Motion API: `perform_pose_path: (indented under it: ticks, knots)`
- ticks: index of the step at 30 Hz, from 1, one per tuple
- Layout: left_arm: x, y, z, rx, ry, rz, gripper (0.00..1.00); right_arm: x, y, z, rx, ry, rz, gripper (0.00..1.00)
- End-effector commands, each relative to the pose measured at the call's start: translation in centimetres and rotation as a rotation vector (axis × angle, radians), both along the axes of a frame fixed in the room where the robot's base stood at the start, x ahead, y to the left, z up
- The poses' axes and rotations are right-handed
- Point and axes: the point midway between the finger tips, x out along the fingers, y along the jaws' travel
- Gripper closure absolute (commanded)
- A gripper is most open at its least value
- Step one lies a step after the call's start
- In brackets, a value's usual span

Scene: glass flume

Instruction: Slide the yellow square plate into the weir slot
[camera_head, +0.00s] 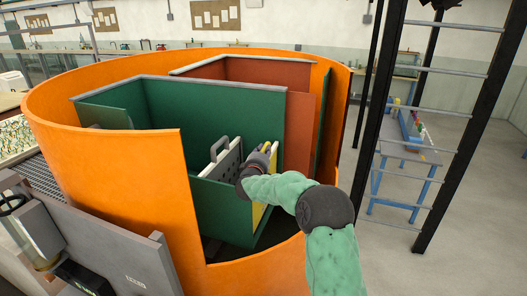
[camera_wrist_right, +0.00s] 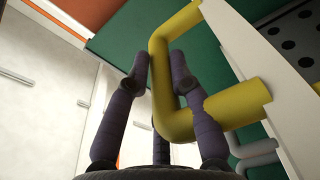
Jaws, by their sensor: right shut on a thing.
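The yellow square plate (camera_head: 260,213) stands upright inside the green-walled channel, partly hidden by my right arm. Its thick yellow handle (camera_wrist_right: 162,92) shows large in the right wrist view. My right gripper (camera_head: 265,156) is at the plate's top, with its two fingers (camera_wrist_right: 160,68) on either side of the handle bar, shut on it. A pale perforated plate (camera_head: 226,158) with a grey handle (camera_head: 218,146) stands just left of the yellow plate. The weir slot cannot be made out, and the yellow plate's lower edge is hidden. My left gripper is not in view.
A tall orange curved wall (camera_head: 110,92) surrounds the green channel walls (camera_head: 175,105), with an open gap toward me. A dark ladder frame (camera_head: 462,140) and a blue bench (camera_head: 405,155) stand to the right. Grey machinery (camera_head: 100,245) is at lower left.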

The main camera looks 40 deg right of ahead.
Motion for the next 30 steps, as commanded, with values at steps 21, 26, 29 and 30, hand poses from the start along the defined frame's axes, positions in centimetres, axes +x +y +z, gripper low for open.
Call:
perform_pose_path:
  ticks: [21,26,29,30]
  knots:
    - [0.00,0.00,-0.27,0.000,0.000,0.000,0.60,-0.01,-0.03,-0.48,-0.003,-0.002,0.000,1.00]
    - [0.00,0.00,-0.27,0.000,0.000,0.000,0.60,-0.01,-0.03,-0.55,-0.002,-0.002,0.000,0.49]
    - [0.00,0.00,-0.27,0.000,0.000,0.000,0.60,0.00,-0.01,-0.60,-0.002,-0.001,0.000,0.49]
    - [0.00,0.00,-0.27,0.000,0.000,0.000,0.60,0.00,-0.01,-0.61,-0.002,-0.001,0.000,0.49]
